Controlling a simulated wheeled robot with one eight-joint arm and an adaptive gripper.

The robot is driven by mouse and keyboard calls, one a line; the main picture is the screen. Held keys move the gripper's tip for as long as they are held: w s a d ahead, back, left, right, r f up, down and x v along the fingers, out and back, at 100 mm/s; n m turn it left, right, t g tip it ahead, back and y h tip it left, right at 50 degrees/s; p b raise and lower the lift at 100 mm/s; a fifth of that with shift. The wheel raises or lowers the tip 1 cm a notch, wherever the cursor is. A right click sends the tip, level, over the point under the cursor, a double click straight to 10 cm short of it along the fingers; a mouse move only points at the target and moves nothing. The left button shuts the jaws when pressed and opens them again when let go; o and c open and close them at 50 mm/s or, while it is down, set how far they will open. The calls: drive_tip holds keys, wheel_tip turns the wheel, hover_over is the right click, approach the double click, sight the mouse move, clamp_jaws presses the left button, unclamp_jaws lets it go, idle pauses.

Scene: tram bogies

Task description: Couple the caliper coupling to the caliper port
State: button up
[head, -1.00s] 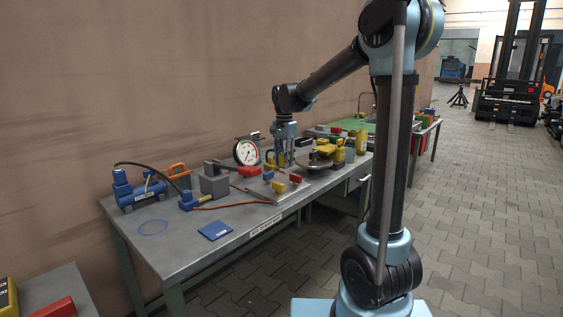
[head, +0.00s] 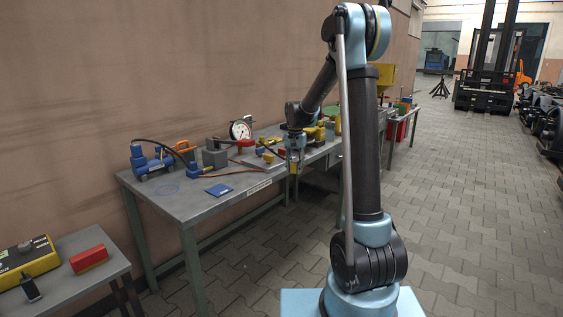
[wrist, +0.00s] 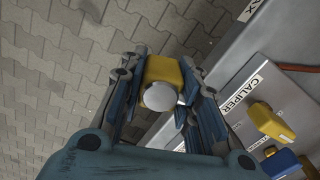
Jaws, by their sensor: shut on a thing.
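My gripper (wrist: 158,100) is shut on a yellow block-like part (wrist: 164,72) with a pale round face. In the head view my gripper (head: 294,160) hangs at the bench's front edge, and the wrist view shows paving beneath the held part. I cannot tell for sure that this part is the caliper coupling. A white label reading CALIPER (wrist: 240,94) is on the bench, right of my gripper in the wrist view. A yellow fitting (wrist: 271,121) lies beside that label, with a blue fitting (wrist: 281,161) below it. Which of these is the caliper port is not clear.
The bench (head: 190,208) bears a blue pump (head: 152,161), a grey block (head: 215,157), a dial gauge (head: 240,130) and a blue pad (head: 218,190). A reddish hose (head: 240,173) runs across it. A nearer table at the left holds a red block (head: 89,258).

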drive_tip(key=w+d+f+n, duration=0.2)
drive_tip(key=d+f, duration=0.4)
drive_tip(key=d, duration=0.1)
drive_tip(key=w+d+f+n, duration=0.2)
drive_tip(key=w+d+f, duration=0.1)
drive_tip(key=d+f, duration=0.4)
drive_tip(key=shift+d+f, duration=0.25)
drive_tip(key=shift+d, duration=0.2)
drive_tip(key=shift+w, duration=0.1)
